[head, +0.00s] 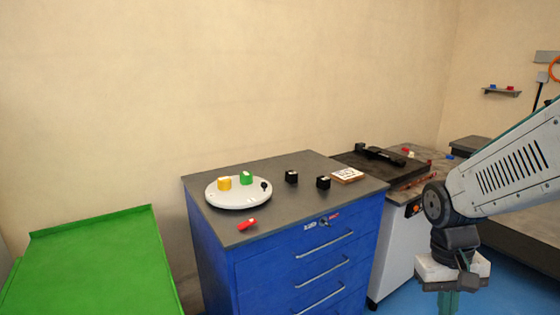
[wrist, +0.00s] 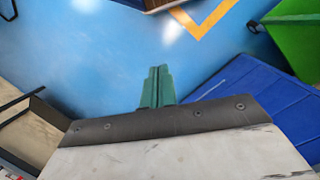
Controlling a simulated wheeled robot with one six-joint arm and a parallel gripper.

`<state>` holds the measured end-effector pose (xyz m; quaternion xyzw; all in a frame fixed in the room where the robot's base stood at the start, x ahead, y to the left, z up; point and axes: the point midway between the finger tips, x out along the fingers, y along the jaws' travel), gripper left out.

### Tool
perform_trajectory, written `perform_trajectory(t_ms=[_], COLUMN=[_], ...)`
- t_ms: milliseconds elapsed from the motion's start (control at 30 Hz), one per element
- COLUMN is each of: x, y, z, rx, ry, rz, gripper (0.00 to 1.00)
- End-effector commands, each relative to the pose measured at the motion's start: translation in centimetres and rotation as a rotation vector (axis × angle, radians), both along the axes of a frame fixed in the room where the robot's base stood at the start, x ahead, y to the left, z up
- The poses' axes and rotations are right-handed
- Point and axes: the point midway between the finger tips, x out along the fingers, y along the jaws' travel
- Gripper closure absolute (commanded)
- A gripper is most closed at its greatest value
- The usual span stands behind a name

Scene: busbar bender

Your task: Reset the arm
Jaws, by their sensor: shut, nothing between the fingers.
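My arm (head: 505,170) reaches in from the right edge of the head view and bends down at its wrist. In the wrist view my gripper (wrist: 157,72) shows as two green fingers side by side. The fingers are shut with nothing between them. Blue floor (wrist: 120,50) lies beyond them.
A blue drawer cabinet (head: 285,262) carries a round white tray (head: 238,201) with yellow and green blocks, black blocks (head: 291,177) and a red piece (head: 247,224). A dark bender (head: 380,154) stands behind right. A green surface (head: 95,265) is at left.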

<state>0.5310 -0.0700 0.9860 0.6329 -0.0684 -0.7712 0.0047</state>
Motion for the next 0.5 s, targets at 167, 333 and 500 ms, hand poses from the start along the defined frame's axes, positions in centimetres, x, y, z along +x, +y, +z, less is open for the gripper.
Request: perform_trajectory(t_ms=[167, 333, 500], x=[-5.1, -8.9, -10.6], y=[1.8, 3.1, 3.7], z=[4.7, 7.7, 9.8], rx=[0.055, 0.093, 0.099], ry=[-0.026, -0.104, -0.227], rz=[0.051, 0.069, 0.081], gripper=[1.00, 1.00, 1.00])
